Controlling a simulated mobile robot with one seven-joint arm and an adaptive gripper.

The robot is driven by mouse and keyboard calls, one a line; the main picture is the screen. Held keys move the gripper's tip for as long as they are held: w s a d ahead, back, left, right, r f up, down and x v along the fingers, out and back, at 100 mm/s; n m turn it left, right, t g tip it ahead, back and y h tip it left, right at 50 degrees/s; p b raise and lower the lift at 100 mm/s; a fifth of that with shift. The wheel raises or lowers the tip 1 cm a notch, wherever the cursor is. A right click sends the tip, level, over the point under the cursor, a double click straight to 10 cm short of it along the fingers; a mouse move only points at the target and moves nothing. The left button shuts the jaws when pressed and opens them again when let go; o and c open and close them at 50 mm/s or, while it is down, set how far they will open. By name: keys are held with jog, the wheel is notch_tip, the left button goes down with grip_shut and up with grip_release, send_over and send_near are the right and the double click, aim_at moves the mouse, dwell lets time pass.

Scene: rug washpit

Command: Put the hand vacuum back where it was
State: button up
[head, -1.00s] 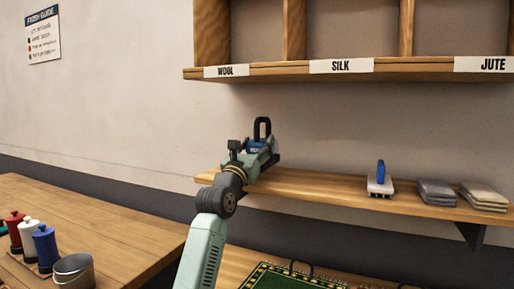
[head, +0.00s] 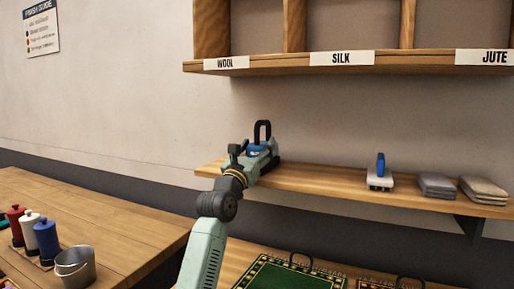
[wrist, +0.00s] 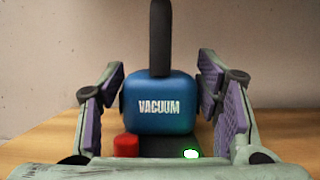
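The hand vacuum (wrist: 160,104) is a blue body marked VACUUM with an upright black handle. In the head view, the vacuum (head: 262,131) and my gripper (head: 256,150) are at the left end of the wooden wall shelf (head: 320,182). I cannot tell whether the vacuum's underside touches the shelf.
A blue-handled brush (head: 380,172) and folded cloths (head: 437,186) sit farther right on the shelf. Labelled cubbies (head: 341,58) hang above. A table at left carries bottles (head: 46,243) and a metal bucket (head: 75,266). A green rug (head: 290,277) lies below.

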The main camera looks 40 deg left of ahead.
jog(key=o, duration=0.3)
jog(key=shift+r, duration=0.1)
jog(key=shift+r, duration=0.25)
jog(key=shift+r+p, duration=0.45)
jog(key=shift+r, duration=0.1)
jog(key=b+v, duration=0.1)
jog(key=v, duration=0.3)
jog(key=b+v, duration=0.2)
jog(key=v, duration=0.2)
jog(key=b+v, duration=0.1)
jog(key=v, duration=0.3)
jog(key=shift+f, duration=0.3)
jog(key=shift+c, duration=0.3)
dwell(0.4)
